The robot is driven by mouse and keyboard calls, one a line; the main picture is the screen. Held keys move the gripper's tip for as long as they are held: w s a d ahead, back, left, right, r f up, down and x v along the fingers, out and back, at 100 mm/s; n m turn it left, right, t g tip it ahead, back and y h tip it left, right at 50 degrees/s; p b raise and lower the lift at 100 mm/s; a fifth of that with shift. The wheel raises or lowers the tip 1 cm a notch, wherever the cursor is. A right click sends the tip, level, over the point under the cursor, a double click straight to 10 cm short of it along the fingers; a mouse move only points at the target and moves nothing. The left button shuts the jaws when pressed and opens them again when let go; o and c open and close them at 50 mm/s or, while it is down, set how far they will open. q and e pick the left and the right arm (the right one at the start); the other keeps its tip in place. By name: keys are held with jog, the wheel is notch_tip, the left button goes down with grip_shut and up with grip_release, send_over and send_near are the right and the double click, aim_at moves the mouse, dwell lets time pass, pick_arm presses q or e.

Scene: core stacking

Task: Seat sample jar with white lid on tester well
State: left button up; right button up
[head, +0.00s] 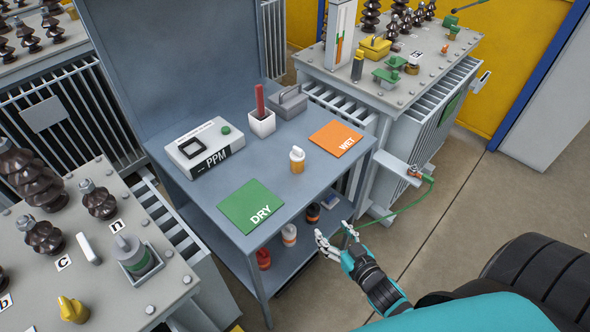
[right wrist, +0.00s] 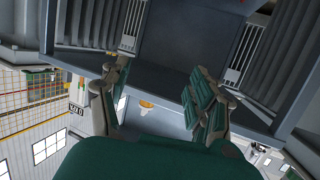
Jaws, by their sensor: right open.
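The sample jar with white lid (head: 297,160) is amber with a white cap and stands upright on the cart top between the green and orange cards. The tester (head: 205,150) is a white box marked PPM at the back left of the cart top. Its well (head: 192,148) is a dark square opening that looks empty. My right gripper (head: 333,243) is open and empty, low beyond the cart's right front edge, apart from the jar. Its spread fingers (right wrist: 160,95) fill the right wrist view. My left gripper is not in view.
A green DRY card (head: 251,205) and an orange WET card (head: 336,138) lie on the cart top. A white cup (head: 262,124) with a red stick and a grey box (head: 289,103) stand behind. Several containers sit on the lower shelf. A green cable hangs near my right gripper.

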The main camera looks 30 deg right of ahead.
notch_tip(320, 180, up, 11)
jog(key=w+t+b, duration=0.1)
jog(key=w+t, duration=0.1)
jog(key=t, duration=0.1)
jog(key=p, duration=0.1)
send_near(301, 160)
jog(key=shift+n+y, duration=0.3)
jog(key=shift+y, duration=0.1)
jog(key=w, duration=0.4)
jog(key=shift+w+d+f, duration=0.2)
jog(key=shift+w+d, duration=0.1)
jog(key=w, duration=0.3)
jog(key=w+p, duration=0.1)
jog(key=w, duration=0.1)
jog(key=shift+w+a+r, duration=0.1)
jog(key=shift+w+a, duration=0.1)
jog(key=shift+a, duration=0.1)
jog(key=shift+w, duration=0.4)
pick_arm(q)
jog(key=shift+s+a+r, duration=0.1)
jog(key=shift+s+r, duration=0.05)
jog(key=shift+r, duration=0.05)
pick_arm(e)
grip_shut()
